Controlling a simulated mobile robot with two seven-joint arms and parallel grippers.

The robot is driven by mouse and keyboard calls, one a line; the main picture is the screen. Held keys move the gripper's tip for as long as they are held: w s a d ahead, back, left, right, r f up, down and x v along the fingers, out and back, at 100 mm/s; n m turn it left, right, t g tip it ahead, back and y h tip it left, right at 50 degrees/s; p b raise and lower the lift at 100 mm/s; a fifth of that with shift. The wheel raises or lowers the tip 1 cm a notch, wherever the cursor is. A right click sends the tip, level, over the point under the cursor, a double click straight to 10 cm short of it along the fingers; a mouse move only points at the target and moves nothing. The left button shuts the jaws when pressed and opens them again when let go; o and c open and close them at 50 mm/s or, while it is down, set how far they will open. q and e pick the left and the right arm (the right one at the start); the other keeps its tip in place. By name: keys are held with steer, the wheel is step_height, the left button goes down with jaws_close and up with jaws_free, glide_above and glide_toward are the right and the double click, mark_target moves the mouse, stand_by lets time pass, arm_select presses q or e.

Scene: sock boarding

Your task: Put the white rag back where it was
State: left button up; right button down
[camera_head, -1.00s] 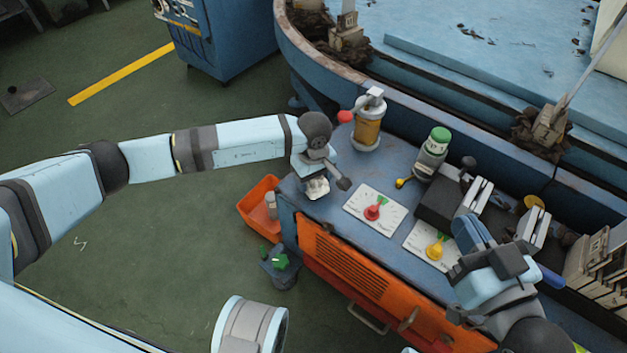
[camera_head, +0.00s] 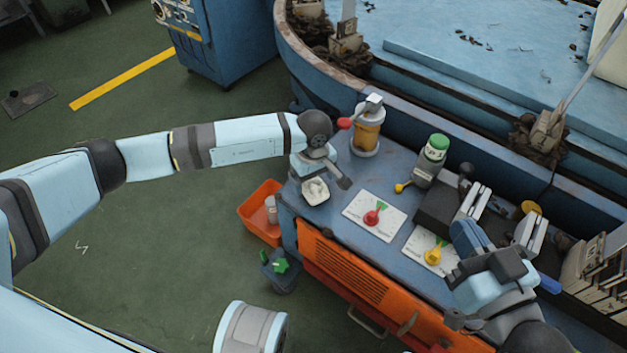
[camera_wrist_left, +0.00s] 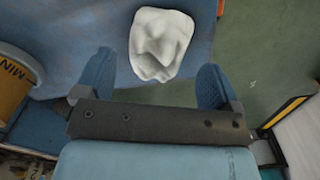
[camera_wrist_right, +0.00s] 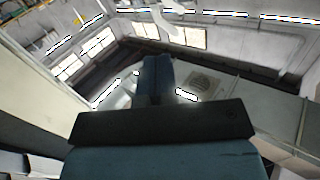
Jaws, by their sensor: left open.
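The white rag (camera_head: 315,190) lies crumpled on the left end of the blue bench top (camera_head: 335,235). My left gripper (camera_head: 318,176) hangs just over it and partly hides it in the head view. In the left wrist view the rag (camera_wrist_left: 160,42) shows between and just beyond the two spread blue fingers (camera_wrist_left: 155,72), which are open and empty. My right gripper (camera_head: 466,236) is over the right part of the bench, away from the rag. In the right wrist view its fingers (camera_wrist_right: 156,75) are together with nothing seen between them.
An amber canister (camera_head: 367,130) stands behind my left gripper. An orange bin (camera_head: 258,222) is below left.

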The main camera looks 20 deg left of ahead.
mark_target(313, 182)
arm_select(q)
step_height(313, 182, up, 7)
steer(key=shift+f+p, duration=0.2)
steer(key=shift+p, duration=0.9)
step_height(313, 182, up, 3)
steer(key=shift+p, duration=0.45)
arm_select(e)
steer(key=shift+s+a+r+m, duration=0.3)
steer(key=shift+s+r+m, duration=0.4)
steer(key=shift+r+m, duration=0.2)
